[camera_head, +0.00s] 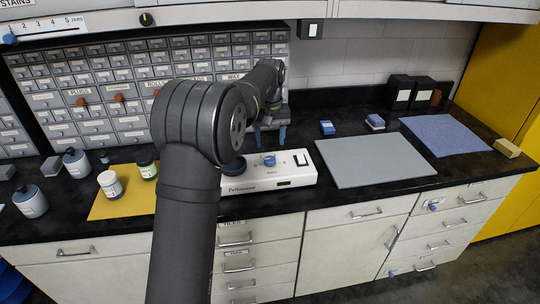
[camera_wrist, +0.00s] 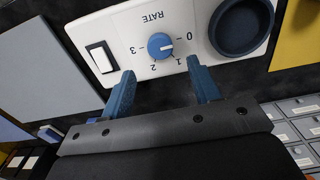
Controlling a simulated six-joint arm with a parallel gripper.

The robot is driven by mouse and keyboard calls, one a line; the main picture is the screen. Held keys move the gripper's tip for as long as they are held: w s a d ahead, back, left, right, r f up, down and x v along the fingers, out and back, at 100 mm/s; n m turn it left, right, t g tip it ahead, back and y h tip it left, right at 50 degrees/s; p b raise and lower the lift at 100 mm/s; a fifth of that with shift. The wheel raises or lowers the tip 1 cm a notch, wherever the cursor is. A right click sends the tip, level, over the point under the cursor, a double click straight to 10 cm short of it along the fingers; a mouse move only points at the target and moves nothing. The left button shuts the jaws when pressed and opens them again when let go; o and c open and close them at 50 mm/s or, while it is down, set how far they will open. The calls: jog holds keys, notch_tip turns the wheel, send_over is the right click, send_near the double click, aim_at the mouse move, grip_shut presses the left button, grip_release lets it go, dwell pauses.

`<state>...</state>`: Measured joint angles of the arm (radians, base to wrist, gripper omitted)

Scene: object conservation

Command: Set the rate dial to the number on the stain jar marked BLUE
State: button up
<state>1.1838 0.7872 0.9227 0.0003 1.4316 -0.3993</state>
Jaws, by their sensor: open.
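The rate dial (camera_wrist: 160,45) is a blue knob with a white pointer mark on a white instrument box (camera_head: 250,187); it also shows in the head view (camera_head: 270,160). Around it are 0, 1, 2 and 3. The mark points toward the 0 and 1 side; I cannot tell exactly where. A white-labelled jar (camera_head: 110,184) and a dark-lidded jar with a green label (camera_head: 147,167) stand on the yellow mat (camera_head: 103,208). Grey-lidded jars (camera_head: 75,163) (camera_head: 31,203) stand left. I cannot read which is BLUE. My gripper (camera_wrist: 164,90) is open and empty, apart from the dial.
A switch (camera_wrist: 102,57) and a dark round well (camera_wrist: 242,25) flank the dial. A grey board (camera_head: 372,161) lies right of the box, then a blue cloth (camera_head: 445,135). Drawer cabinets (camera_head: 130,80) stand behind. A numbered JARS scale (camera_head: 50,27) hangs upper left.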

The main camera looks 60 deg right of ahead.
aim_at(270, 158)
notch_tip(270, 158, down, 7)
jog(key=shift+r, duration=0.1)
dwell(0.3)
jog(key=c, duration=1)
